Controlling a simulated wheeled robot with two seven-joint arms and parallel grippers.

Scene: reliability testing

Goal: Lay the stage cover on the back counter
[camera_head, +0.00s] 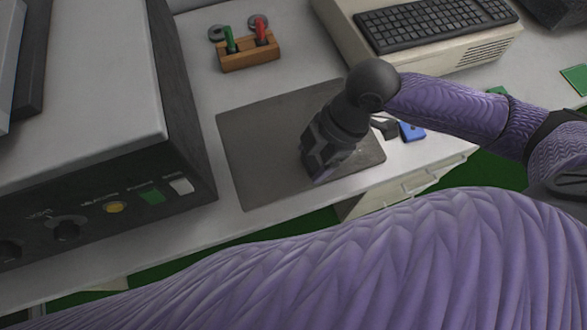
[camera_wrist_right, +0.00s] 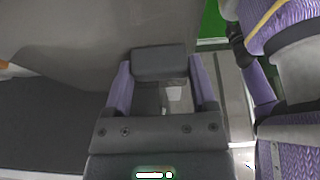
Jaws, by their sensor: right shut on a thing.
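My right gripper (camera_head: 320,170) points down over the grey mat (camera_head: 262,150) on the white counter. In the right wrist view its two purple fingers (camera_wrist_right: 161,88) are closed on a dark grey block (camera_wrist_right: 158,62). This block may be the stage cover or its grip; its full shape is hidden by the gripper, and I cannot tell whether it touches the mat. No other stage cover can be made out. My left gripper is not in view.
A large instrument (camera_head: 90,90) with knobs stands at left. A wooden holder (camera_head: 249,54) with green and red items is at the back. A keyboard (camera_head: 435,22) lies on a beige case. A blue object (camera_head: 411,131) sits right of the gripper. The counter's front edge is close.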

